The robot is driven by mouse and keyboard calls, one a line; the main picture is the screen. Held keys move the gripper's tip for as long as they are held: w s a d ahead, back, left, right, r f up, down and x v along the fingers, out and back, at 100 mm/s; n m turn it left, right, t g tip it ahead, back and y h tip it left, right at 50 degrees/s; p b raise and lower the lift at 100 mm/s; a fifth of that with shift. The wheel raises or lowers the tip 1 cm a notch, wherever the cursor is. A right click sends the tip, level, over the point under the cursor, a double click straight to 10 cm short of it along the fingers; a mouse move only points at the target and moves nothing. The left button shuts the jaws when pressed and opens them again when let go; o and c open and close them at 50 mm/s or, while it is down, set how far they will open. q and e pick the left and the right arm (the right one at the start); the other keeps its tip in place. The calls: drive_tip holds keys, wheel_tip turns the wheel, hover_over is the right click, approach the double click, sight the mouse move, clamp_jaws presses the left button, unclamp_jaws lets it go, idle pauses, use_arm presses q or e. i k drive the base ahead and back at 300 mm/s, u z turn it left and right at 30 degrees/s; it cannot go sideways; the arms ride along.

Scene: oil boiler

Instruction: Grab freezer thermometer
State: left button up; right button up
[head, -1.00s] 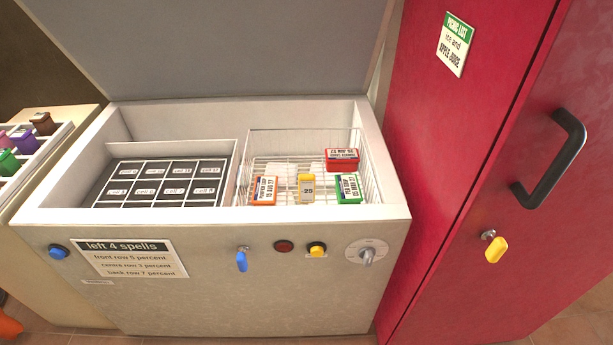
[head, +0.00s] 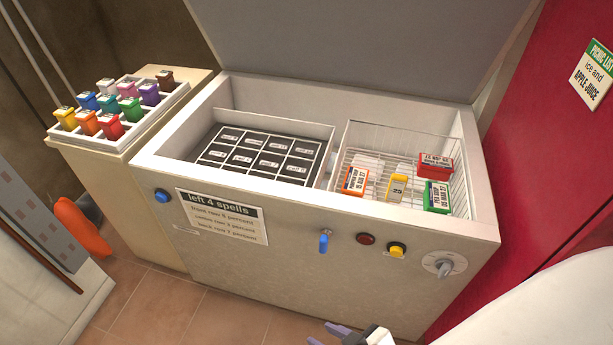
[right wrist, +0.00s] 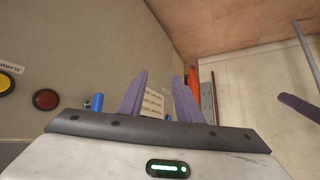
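The yellow thermometer (head: 396,188), marked with a number that looks like 25, stands in the wire basket (head: 458,150) inside the open chest freezer. An orange-and-white box is left of it, and a green box and a red box are on its right. My right gripper (head: 324,334) shows only in part at the bottom edge of the head view, low in front of the freezer and far from the thermometer. In the right wrist view its purple fingers (right wrist: 160,95) are apart with nothing between them. A purple bar at the right there may be my left gripper's finger.
The chest freezer (head: 330,245) has its lid raised. Its front bears a blue key (head: 323,244), a yellow button (head: 397,249) and a dial (head: 444,265). A rack of coloured pieces (head: 150,115) stands left. A red cabinet (head: 560,150) borders the right.

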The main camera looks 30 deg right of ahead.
sight(397, 183)
drive_tip(key=u, duration=0.65)
drive_tip(key=i, duration=0.65)
drive_tip(key=z, duration=1.9)
